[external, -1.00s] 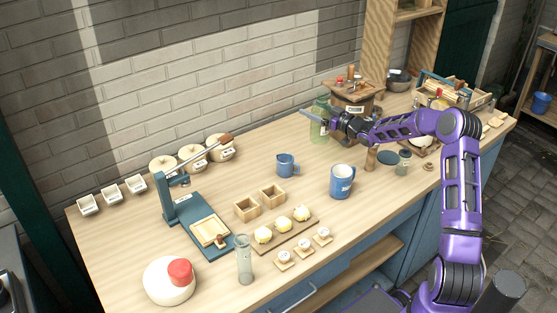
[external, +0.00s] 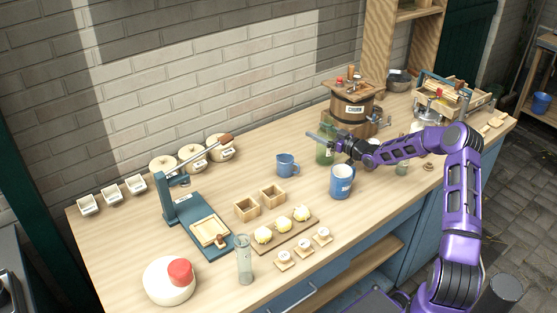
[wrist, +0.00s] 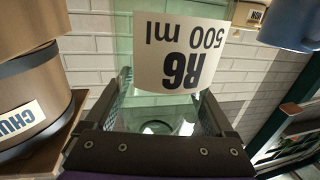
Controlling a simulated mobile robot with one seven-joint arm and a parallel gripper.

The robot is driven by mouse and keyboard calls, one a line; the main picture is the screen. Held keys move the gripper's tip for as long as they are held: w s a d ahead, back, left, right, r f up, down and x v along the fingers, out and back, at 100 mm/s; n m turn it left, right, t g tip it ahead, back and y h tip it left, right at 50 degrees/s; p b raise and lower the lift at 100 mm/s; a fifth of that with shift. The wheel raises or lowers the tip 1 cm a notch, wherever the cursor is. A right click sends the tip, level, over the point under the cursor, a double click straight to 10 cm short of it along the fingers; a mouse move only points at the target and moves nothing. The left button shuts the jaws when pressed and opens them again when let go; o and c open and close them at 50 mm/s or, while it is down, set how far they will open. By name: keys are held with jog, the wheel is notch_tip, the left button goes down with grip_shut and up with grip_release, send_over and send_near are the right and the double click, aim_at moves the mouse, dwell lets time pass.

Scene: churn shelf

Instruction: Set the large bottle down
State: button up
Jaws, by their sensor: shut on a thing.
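The large bottle (external: 325,156) is pale green clear glass and looks upright, just left of the wooden churn. In the wrist view its label (wrist: 180,52) reads R6 500 ml, upside down in that picture. My gripper (external: 328,143) is shut on the bottle from the right side, with a finger on each side of the glass in the wrist view (wrist: 165,100). The bottle's base is low over the light wood counter (external: 300,148); I cannot tell whether it touches.
The churn (external: 351,101) stands close behind and right of the bottle. A small blue jug (external: 286,165) and a larger blue mug (external: 341,182) stand left and in front. Free counter lies between the bottle and the brick wall, toward the round jars (external: 221,147).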

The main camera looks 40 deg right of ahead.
jog(key=shift+f, duration=0.15)
jog(key=o, duration=1.4)
jog(key=shift+o, duration=0.2)
jog(key=shift+s+r, duration=0.2)
jog(key=s+d, duration=0.1)
jog(key=s, duration=0.6)
jog(key=shift+d, duration=0.2)
